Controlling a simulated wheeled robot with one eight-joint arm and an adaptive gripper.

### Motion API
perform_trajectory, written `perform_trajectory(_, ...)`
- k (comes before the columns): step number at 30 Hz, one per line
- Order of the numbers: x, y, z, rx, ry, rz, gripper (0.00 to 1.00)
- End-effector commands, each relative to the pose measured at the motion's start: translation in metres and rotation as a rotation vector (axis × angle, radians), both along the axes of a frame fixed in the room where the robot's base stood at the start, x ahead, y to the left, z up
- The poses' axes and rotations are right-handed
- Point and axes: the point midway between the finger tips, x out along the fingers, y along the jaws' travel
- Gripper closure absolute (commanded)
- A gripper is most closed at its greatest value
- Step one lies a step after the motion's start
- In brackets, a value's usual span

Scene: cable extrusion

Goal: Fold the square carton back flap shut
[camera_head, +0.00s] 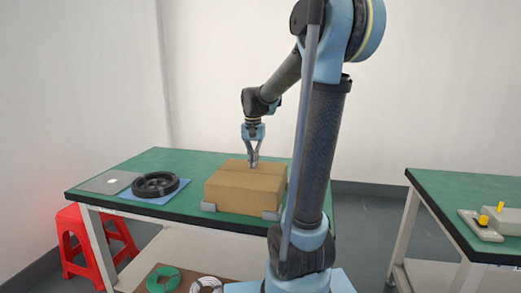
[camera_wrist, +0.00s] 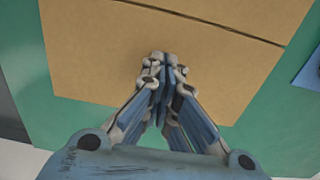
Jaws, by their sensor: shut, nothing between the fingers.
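The brown square carton (camera_head: 235,200) sits on the green table. Its top looks flat and closed in the head view. In the wrist view a thin dark seam crosses the carton top (camera_wrist: 90,50), with a panel on either side. The larger panel, below my fingertips there, appears to be the back flap (camera_wrist: 255,80) and lies about level. My gripper (camera_head: 253,164) is shut and empty, pointing down over the rear part of the carton top. Its fingertips also show in the wrist view (camera_wrist: 165,60), at or close above the panel; contact cannot be told.
Grey corner blocks (camera_head: 270,215) hold the carton's base. A black cable reel (camera_head: 156,184) on a blue mat and a grey laptop-like panel (camera_head: 108,182) lie left of it. A second green table (camera_head: 450,190) stands right, a red stool (camera_head: 75,240) left.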

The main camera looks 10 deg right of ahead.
Motion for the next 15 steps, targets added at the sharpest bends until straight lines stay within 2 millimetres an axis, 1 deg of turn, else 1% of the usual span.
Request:
perform_trajectory(5, 0.000, 0.000, 0.001, 0.000, 0.000, 0.000, 1.00)
perform_trajectory(7, 0.000, 0.000, 0.004, 0.000, 0.000, 0.000, 1.00)
perform_trajectory(15, 0.000, 0.000, 0.033, 0.000, 0.000, 0.000, 1.00)
